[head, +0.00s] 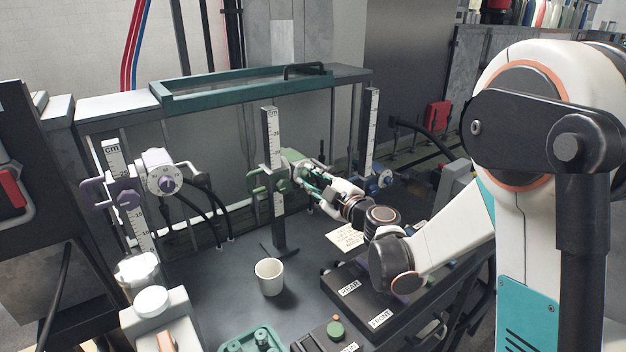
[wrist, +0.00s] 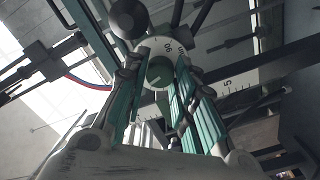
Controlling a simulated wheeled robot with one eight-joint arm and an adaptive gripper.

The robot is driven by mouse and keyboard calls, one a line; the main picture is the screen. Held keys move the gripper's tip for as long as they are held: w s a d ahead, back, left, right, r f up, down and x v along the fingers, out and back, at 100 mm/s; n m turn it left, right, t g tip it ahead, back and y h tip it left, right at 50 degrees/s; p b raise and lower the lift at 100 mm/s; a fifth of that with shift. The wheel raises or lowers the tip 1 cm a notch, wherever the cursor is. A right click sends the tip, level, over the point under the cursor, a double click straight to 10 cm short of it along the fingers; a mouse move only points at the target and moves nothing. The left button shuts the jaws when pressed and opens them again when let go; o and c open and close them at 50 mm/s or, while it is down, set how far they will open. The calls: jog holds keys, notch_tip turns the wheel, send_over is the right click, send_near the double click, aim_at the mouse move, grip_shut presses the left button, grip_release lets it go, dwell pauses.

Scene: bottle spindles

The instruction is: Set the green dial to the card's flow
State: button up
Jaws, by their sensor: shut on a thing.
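The green dial (wrist: 160,72) is a small round green knob in front of a white numbered face (wrist: 208,45) in the wrist view. My gripper (wrist: 160,80) has its two teal fingers on either side of the knob and is shut on it. In the head view my gripper (head: 308,178) reaches the green clamp unit (head: 262,180) on the middle scaled post (head: 271,140), and the fingers and wrist hide most of the dial. A cream card (head: 345,237) lies on the bench behind my arm; its writing is too small to read.
A purple unit with a white dial (head: 159,172) is on the left post, and a blue unit (head: 379,180) is on the right post. A white cup (head: 269,277) stands on the dark bench. Black boxes with labels (head: 380,318) lie below my arm. A teal tray (head: 240,82) sits above.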

jog(key=o, duration=0.8)
jog(key=v, duration=1.2)
